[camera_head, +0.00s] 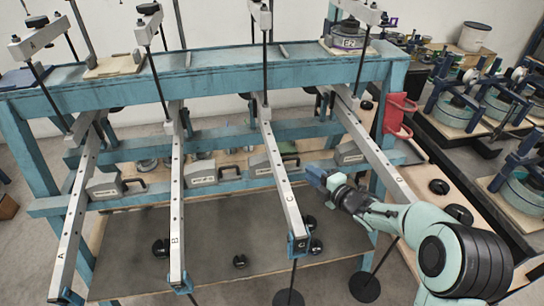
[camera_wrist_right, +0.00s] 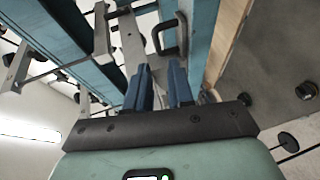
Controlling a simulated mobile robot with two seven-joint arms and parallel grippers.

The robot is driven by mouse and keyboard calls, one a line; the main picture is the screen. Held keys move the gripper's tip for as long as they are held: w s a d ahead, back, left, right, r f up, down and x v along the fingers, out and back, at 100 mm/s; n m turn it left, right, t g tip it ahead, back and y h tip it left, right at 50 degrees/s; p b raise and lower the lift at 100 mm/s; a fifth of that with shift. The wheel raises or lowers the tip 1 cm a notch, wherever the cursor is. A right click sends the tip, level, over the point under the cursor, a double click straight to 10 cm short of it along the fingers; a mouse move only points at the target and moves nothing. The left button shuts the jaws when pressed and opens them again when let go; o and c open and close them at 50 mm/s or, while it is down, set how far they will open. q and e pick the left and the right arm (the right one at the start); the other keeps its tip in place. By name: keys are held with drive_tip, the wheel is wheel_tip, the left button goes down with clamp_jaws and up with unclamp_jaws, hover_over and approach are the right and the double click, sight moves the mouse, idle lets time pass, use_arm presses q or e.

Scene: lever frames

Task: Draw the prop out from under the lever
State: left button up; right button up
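Four long pale metal levers lettered A (camera_head: 72,225), B (camera_head: 176,225), C (camera_head: 283,190) and D (camera_head: 385,165) slope down from the blue frame. Grey blocks with black handles sit on the lower blue beam near them. The block at lever C (camera_head: 259,166) is partly covered by that lever, and its handle (camera_head: 290,159) shows on the lever's right. My right gripper (camera_head: 319,176) is just right of lever C, near this handle. In the right wrist view, the two blue fingers (camera_wrist_right: 160,68) are apart with nothing between them, and a black handle (camera_wrist_right: 167,38) lies just beyond their tips. My left gripper is not seen.
Other handled blocks sit near lever A (camera_head: 103,186), lever B (camera_head: 203,174) and lever D (camera_head: 348,153). Thin rods with black discs (camera_head: 288,298) stand below the lever ends. A red bracket (camera_head: 398,115) is on the frame's right post. A bench with several pots (camera_head: 455,110) is at the right.

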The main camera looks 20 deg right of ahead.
sight(292, 159)
drive_tip(key=x, duration=0.8)
drive_tip(key=p+x, duration=0.1)
drive_tip(key=x, duration=0.4)
drive_tip(key=shift+w+r, duration=0.15)
drive_tip(key=shift+r, duration=0.15)
clamp_jaws()
